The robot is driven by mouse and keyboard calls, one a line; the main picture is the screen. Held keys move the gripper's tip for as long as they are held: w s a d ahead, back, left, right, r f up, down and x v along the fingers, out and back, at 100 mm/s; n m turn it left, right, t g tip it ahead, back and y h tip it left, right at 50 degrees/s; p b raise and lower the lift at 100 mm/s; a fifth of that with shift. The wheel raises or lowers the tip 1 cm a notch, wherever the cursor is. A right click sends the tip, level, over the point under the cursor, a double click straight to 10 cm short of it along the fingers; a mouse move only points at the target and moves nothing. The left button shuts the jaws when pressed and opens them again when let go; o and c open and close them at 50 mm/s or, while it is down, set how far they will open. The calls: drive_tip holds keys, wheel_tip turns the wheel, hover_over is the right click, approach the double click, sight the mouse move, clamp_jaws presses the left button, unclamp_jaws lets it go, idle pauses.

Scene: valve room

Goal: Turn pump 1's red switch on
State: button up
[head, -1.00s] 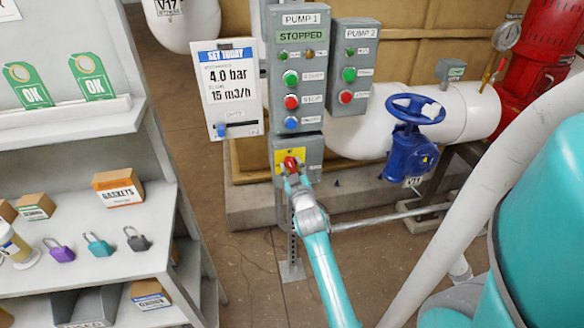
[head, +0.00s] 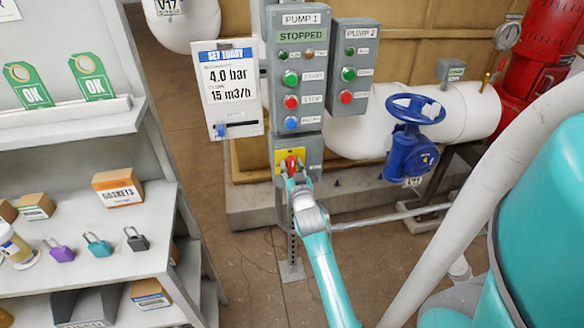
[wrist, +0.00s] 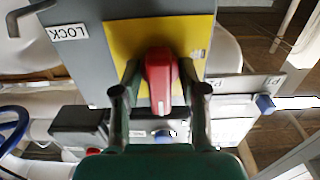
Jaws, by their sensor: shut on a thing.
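Pump 1's red switch (wrist: 160,80) sits on a yellow plate (wrist: 122,45) on a grey box below the pump 1 panel. In the wrist view my gripper (wrist: 160,98) has one finger on each side of the red handle and is shut on it. In the head view my gripper (head: 292,172) reaches the switch from below and hides part of it. The pump 1 panel (head: 297,103) has a display (head: 301,35) that reads STOPPED.
The pump 2 panel (head: 355,55) is to the right, with a blue handwheel valve (head: 410,140) beyond it. A notice board (head: 231,90) hangs to the left. Shelves with padlocks (head: 98,244) and boxes (head: 118,190) stand at the left. A LOCK label (wrist: 69,32) is beside the yellow plate.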

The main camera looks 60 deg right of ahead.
drive_tip(key=shift+f, duration=0.1)
drive_tip(key=o, duration=0.8)
drive_tip(key=shift+c, duration=0.2)
drive_tip(key=v, duration=1.2)
drive_tip(key=s+a+f+n+t+y, duration=0.2)
drive_tip(key=s+a+f+n+y, duration=0.1)
drive_tip(key=a, duration=0.9)
drive_tip(key=s+a+f+n+t+y, duration=0.1)
drive_tip(key=s+a+f+n+y, duration=0.2)
drive_tip(key=a, duration=0.8)
drive_tip(key=s+a+r+n+y, duration=0.3)
drive_tip(key=s+a+y, duration=0.4)
drive_tip(key=s+a, duration=0.6)
drive_tip(key=s+n, duration=0.1)
drive_tip(key=s, duration=0.3)
drive_tip(key=shift+r+y, duration=0.15)
drive_tip(key=shift+y, duration=0.25)
